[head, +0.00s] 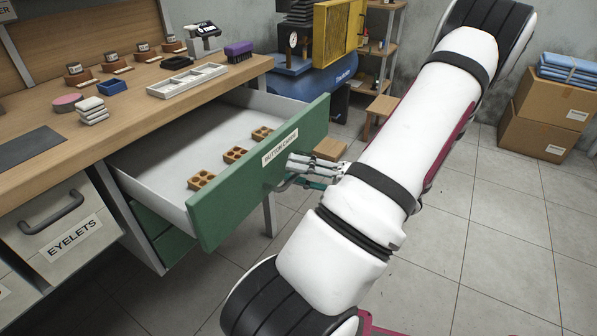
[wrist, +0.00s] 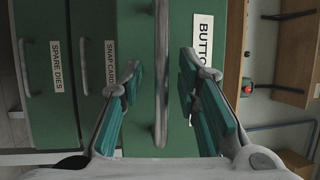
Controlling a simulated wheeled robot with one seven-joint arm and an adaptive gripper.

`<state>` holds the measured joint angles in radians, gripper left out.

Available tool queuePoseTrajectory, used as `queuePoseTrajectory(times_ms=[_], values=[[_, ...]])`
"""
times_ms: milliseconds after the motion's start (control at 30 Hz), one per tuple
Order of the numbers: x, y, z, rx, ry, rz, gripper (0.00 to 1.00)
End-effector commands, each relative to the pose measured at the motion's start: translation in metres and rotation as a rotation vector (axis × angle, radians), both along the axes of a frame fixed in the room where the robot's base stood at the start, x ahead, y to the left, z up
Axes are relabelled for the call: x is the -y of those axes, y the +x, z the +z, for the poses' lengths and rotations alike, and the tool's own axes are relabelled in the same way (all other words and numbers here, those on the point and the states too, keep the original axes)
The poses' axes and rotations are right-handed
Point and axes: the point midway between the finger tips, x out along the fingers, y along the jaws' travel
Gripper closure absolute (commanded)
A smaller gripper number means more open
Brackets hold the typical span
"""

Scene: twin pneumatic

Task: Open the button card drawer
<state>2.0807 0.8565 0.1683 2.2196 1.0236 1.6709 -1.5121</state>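The button card drawer (head: 230,190) has a green front and a label starting "BUTTON". It stands pulled well out from the bench in the head view, with its white inside showing. Three brown blocks with round hollows (head: 201,179) lie in it. In the wrist view its label (wrist: 203,45) shows at the upper right, and its bar handle (wrist: 161,75) runs upright in the picture. My gripper (wrist: 160,88) is open, with teal-padded fingers on both sides of the handle and a gap on each side. In the head view my gripper (head: 298,172) is at the drawer front, and the handle is mostly hidden.
The snap card drawer (wrist: 88,100) and spare dies drawer (wrist: 42,100) show shut in the wrist view. The wooden bench (head: 130,85) carries a white tray (head: 187,80) and small tools. Cardboard boxes (head: 540,105) stand at the right. Floor (head: 500,230) beyond my arm is clear.

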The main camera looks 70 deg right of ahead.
Motion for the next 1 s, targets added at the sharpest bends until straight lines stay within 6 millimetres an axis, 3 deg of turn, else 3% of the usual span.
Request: queuePoseTrajectory(times_ms=[333,800,1000], values=[[0.002,-0.011,-0.002,0.000,-0.001,0.000,0.70],[0.016,-0.096,-0.017,0.000,0.000,-0.001,0.70],[0.019,-0.114,-0.020,0.001,0.000,0.000,0.70]])
